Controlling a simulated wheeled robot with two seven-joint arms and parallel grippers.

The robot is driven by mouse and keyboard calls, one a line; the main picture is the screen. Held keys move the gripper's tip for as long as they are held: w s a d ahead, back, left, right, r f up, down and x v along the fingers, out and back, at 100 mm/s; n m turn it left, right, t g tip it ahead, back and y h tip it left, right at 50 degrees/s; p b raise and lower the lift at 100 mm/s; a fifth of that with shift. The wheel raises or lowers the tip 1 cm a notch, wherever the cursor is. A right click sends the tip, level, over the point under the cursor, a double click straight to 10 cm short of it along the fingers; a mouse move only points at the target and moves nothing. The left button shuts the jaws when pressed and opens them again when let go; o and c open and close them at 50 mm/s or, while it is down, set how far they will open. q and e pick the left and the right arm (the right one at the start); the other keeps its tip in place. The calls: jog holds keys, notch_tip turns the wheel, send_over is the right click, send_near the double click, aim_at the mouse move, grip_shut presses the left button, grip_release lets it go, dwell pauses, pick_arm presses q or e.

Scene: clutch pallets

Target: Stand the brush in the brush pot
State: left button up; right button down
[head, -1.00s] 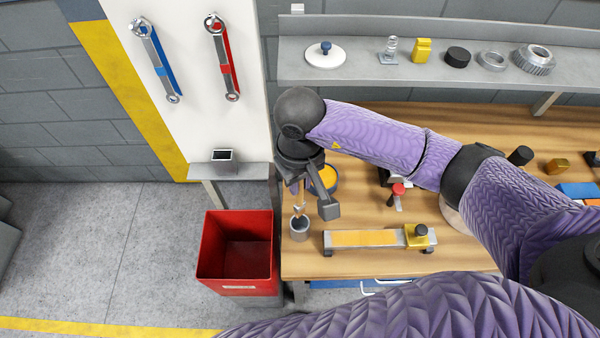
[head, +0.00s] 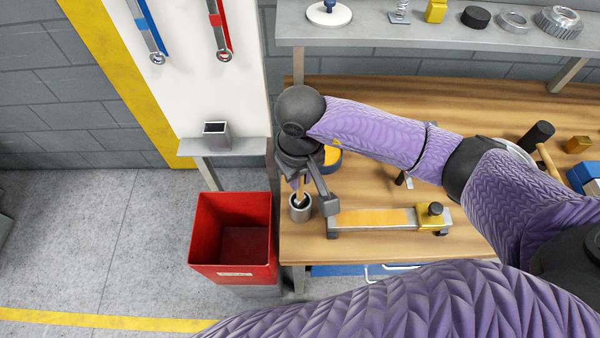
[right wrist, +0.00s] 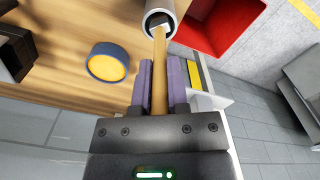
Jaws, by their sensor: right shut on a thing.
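The brush pot (head: 300,212) is a small grey cylinder at the table's front left corner; its mouth also shows in the right wrist view (right wrist: 160,14). My right gripper (right wrist: 160,75) is shut on the brush (right wrist: 159,88), with purple fingers on both sides of its wooden handle. The brush's far end is at the pot's mouth and overlaps the opening. In the head view the brush (head: 301,190) is nearly upright above the pot. How deep the end reaches is hidden. My left gripper is out of view.
A red bin (head: 232,240) stands left of the table. A blue-rimmed round dish with yellow inside (right wrist: 107,62) lies near the pot. A metal bar fixture with an orange strip (head: 375,219) lies to the right. A shelf (head: 420,33) runs along the back.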

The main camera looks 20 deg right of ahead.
jog(key=c, duration=0.6)
grip_release()
jog(key=shift+o, duration=0.3)
jog(key=shift+r, duration=0.1)
notch_tip(320, 180, up, 10)
jog(key=shift+f, duration=0.25)
jog(key=shift+r, duration=0.2)
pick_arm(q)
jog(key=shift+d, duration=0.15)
